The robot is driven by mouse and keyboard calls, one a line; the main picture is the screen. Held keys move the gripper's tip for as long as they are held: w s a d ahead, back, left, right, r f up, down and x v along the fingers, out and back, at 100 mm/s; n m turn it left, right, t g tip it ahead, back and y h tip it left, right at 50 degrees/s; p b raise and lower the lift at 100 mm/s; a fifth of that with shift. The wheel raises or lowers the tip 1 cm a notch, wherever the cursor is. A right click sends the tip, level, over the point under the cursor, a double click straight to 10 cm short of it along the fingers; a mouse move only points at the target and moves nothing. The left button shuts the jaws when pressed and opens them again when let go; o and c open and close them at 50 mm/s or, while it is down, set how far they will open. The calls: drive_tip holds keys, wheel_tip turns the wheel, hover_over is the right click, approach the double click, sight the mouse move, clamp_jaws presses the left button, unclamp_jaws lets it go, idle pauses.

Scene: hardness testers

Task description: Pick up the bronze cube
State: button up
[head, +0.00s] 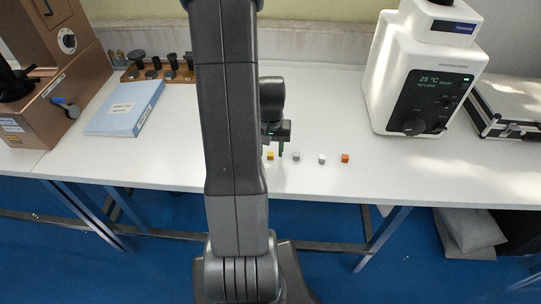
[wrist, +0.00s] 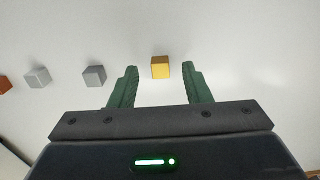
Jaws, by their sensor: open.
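A golden-yellow cube (head: 270,155), the closest match to bronze along with an orange-brown cube (head: 345,158), stands at the left end of a row of small cubes on the white table. My gripper (head: 279,152) is open above the table near the yellow cube. In the wrist view the yellow cube (wrist: 160,67) appears between the tips of my open gripper (wrist: 160,72), with bare table visible on both sides of it. The orange-brown cube (wrist: 4,84) is cut by the left edge there. I cannot tell the height of the fingertips above the table.
A grey cube (head: 296,156) and a paler cube (head: 322,158) stand between the yellow and orange-brown ones. A white tester (head: 420,75) stands behind to the right, beside a silver case (head: 505,110). A blue binder (head: 125,107) and brown machine (head: 65,85) are left.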

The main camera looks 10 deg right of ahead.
drive_tip(key=shift+f, duration=0.55)
clamp_jaws()
drive_tip(key=shift+r, duration=0.1)
